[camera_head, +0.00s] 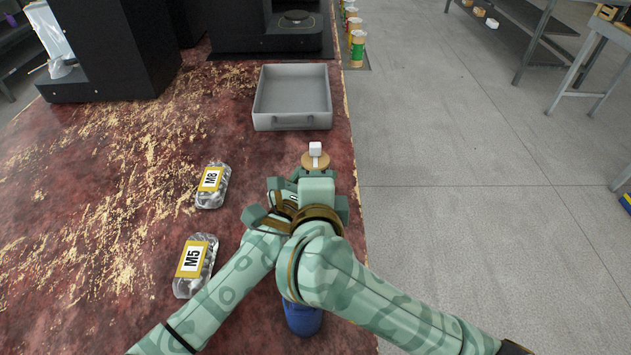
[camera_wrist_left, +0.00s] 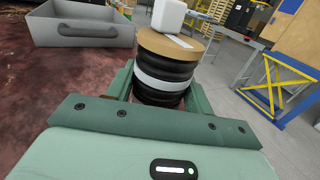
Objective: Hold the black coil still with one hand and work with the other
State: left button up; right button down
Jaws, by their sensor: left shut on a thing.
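The black coil (camera_wrist_left: 163,72) stands upright in the left wrist view, a stack of black rings with a pale band around its middle. A tan disc (camera_head: 315,160) lies on its top, with a white block (camera_head: 316,148) on the disc; the block also shows in the left wrist view (camera_wrist_left: 168,15). My left gripper (camera_head: 316,174) is shut on the coil, a finger at either side. In the head view the coil's body is hidden below the disc. My right arm crosses close to the left one, and its fingers cannot be made out clearly.
A grey tray (camera_head: 292,122) stands beyond the coil. Clear packs labelled M8 (camera_head: 211,180) and M5 (camera_head: 194,259) lie on the worn red table (camera_head: 110,215) to the left. A blue object (camera_head: 303,319) is partly under my arm. The table's right edge is close to the coil.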

pick_arm(q)
jog(key=shift+f, duration=0.1)
dwell(0.3)
jog(key=o, duration=1.1)
jog(key=shift+o, duration=0.2)
jog(key=shift+s, duration=0.1)
